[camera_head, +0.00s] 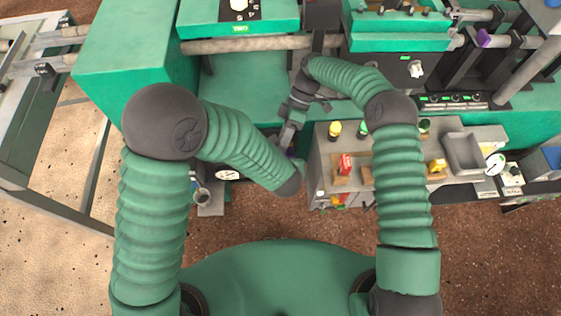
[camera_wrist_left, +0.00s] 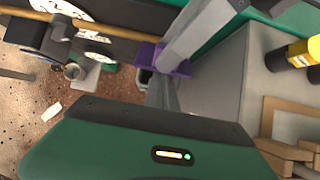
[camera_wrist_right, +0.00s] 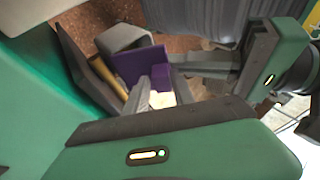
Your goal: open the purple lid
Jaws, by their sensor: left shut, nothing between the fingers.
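The purple lid (camera_wrist_left: 180,68) shows in the left wrist view at a small dark bin (camera_wrist_left: 146,76) beside the grey workbench. In the right wrist view the lid (camera_wrist_right: 128,66) appears as a purple panel with a smaller purple part in front. My left gripper (camera_wrist_right: 182,68) is shut and empty, its fingertips close to the lid; contact is unclear. My right gripper (camera_wrist_right: 150,84) reaches down onto the lid, its fingers overlapping the purple part; whether they grip it cannot be told. In the head view my left forearm hides the left gripper and most of the lid.
The grey workbench (camera_head: 322,150) on the right carries yellow-topped and green-topped bottles (camera_head: 335,130), a red item (camera_head: 345,164) and a grey tray (camera_head: 463,152). A wooden rod (camera_wrist_left: 90,24) and gauges lie near the bin. Green machinery (camera_head: 140,50) stands behind.

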